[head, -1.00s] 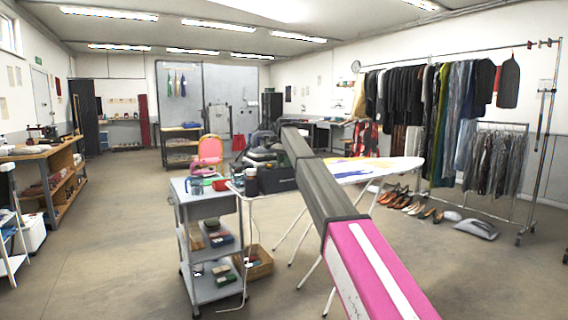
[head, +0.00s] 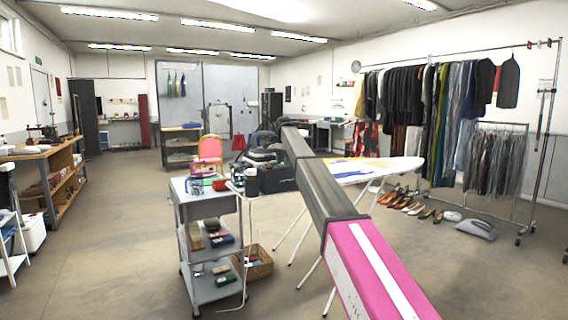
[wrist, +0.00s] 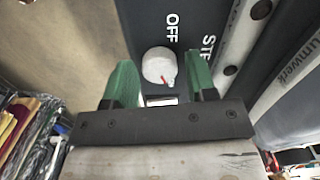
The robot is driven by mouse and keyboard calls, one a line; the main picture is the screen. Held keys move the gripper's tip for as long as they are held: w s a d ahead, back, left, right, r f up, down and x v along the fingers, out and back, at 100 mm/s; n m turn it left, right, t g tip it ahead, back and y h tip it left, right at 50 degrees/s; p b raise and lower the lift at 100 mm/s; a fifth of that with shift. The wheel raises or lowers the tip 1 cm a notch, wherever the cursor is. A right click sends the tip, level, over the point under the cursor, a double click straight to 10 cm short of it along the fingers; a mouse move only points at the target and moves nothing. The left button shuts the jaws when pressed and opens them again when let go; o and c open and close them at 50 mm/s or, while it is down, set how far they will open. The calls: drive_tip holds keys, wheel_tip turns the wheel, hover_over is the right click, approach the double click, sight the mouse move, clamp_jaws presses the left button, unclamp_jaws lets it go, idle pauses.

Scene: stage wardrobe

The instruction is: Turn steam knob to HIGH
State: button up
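The steam knob (wrist: 159,66) is round and white with a red pointer mark near its lower right edge. It sits on a dark panel (wrist: 140,22) in the wrist view, with white "OFF" lettering beside it and a cut-off word starting "STE". My gripper (wrist: 161,78) has two green fingers, spread apart, one on each side of the knob in the picture. I cannot tell whether either finger touches it. No "HIGH" mark is readable. In the head view my arm hides the gripper, and the knob cannot be made out.
An ironing board (head: 375,168) stands behind my arm. A grey trolley (head: 210,209) with cups and bottles is left of it. A clothes rack (head: 426,120) and shoes are at the right. Floor at the left (head: 110,220) is clear.

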drive_tip(key=shift+o, duration=0.2)
wheel_tip(320, 180, up, 11)
idle(0.6)
drive_tip(key=shift+f, duration=0.1)
